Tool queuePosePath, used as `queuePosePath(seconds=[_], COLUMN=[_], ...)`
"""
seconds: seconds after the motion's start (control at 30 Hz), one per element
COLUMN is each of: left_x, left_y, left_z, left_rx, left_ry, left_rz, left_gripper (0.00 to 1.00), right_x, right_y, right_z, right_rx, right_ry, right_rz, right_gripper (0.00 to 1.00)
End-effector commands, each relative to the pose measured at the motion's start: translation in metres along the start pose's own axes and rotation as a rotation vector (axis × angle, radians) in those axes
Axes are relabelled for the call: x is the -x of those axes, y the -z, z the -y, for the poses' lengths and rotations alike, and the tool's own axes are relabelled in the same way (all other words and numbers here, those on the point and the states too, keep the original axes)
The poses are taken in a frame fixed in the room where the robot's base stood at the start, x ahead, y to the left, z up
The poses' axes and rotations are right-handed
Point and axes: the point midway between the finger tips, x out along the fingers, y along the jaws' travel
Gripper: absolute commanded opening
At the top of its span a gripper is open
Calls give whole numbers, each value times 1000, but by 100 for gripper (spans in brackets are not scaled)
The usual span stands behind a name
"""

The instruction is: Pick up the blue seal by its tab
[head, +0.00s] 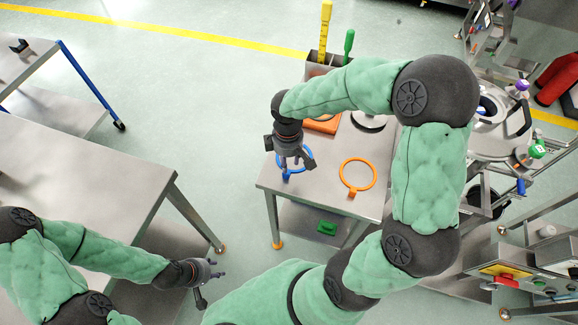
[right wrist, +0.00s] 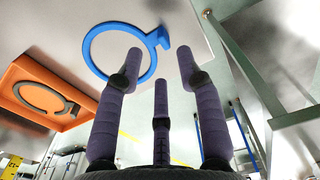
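The blue seal (head: 279,164) is a ring with a small tab lying on the small steel table (head: 268,184). In the head view my right gripper (head: 295,166) is above it and hides part of the ring. The right wrist view shows the blue seal (right wrist: 88,42) with its tab (right wrist: 158,38) just beyond and between the spread fingers of my right gripper (right wrist: 162,75). The fingers are open and hold nothing; one fingertip overlaps the ring in the picture. My left gripper (head: 212,281) is open and empty, low at the left, away from the seal.
An orange seal (head: 358,173) lies to the right on the same table. A holder (head: 322,66) with yellow and green tools stands at the back. A green item (head: 327,228) is on the lower shelf.

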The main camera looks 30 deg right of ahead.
Motion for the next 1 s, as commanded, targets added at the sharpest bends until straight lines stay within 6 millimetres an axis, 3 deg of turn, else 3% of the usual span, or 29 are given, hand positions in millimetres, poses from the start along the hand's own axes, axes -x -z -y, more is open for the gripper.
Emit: queuePosePath(seconds=[0.1,0.37,0.7,0.97,1.0], left_x=[-5,-9,-25,-25,-25], left_y=[0,0,1,1,1], left_z=[2,3,9,9,9], left_rx=[0,0,0,0,0], left_ry=[0,0,0,0,0], left_rz=[0,0,1,0,0], left_gripper=[40,40,40,40,40], right_x=[-16,-28,-72,-73,-73], right_y=[0,0,1,1,1], right_z=[0,0,1,1,1], right_rx=[-1,-1,-1,-2,-2], right_ry=[0,0,1,-1,0], right_rz=[0,-1,0,-1,-1], right_gripper=[37,37,37,37,26])
